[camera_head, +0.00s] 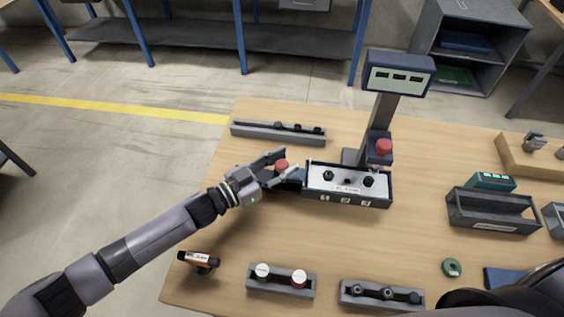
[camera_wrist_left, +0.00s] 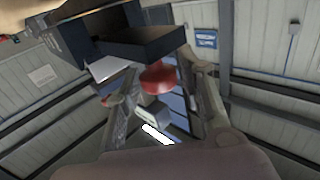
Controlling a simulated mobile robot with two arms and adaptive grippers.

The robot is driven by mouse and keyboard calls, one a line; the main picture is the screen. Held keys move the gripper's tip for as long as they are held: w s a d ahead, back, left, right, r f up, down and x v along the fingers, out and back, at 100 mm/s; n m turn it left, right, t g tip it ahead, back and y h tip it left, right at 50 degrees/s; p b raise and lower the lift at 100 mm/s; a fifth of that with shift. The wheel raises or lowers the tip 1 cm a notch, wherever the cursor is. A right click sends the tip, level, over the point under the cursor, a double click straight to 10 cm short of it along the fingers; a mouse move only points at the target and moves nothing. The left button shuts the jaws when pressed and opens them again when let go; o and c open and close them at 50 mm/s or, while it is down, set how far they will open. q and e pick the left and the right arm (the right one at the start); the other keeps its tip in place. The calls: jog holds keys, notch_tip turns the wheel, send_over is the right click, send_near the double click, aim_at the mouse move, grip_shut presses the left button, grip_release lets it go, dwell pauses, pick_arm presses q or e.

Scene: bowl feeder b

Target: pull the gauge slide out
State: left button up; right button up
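The gauge station (camera_head: 346,198) is a dark box with a white top plate and black knobs, standing mid-table. The gauge slide (camera_head: 292,184) is a dark block at the box's left end, with a red knob (camera_head: 281,165). In the left wrist view the dark slide (camera_wrist_left: 145,42) and the red knob (camera_wrist_left: 158,78) show above the fingers. My left gripper (camera_head: 283,164) is open, with one finger on each side of the red knob; gaps show beside the knob in the wrist view (camera_wrist_left: 162,92). My right gripper is not in view.
A post with a display (camera_head: 398,74) and a red button (camera_head: 384,147) rises behind the station. Grey racks (camera_head: 278,133) (camera_head: 281,282) (camera_head: 381,295) stand behind and in front. An orange-black device (camera_head: 199,261) lies front left. A dark bin (camera_head: 492,212) stands right.

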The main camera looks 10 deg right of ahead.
pick_arm(q)
grip_shut()
dwell(0.4)
jog(key=shift+a, duration=0.1)
jog(key=w+a+b, duration=0.1)
jog(key=w+a, duration=0.2)
jog(key=a, duration=0.6)
jog(key=w+a+b, duration=0.2)
jog(key=w+a, duration=0.2)
jog(key=a, duration=0.4)
jog(key=shift+w+a, duration=0.3)
jog(key=shift+a, duration=0.05)
jog(key=shift+o, duration=1.4)
grip_release()
jog(key=shift+a, duration=0.15)
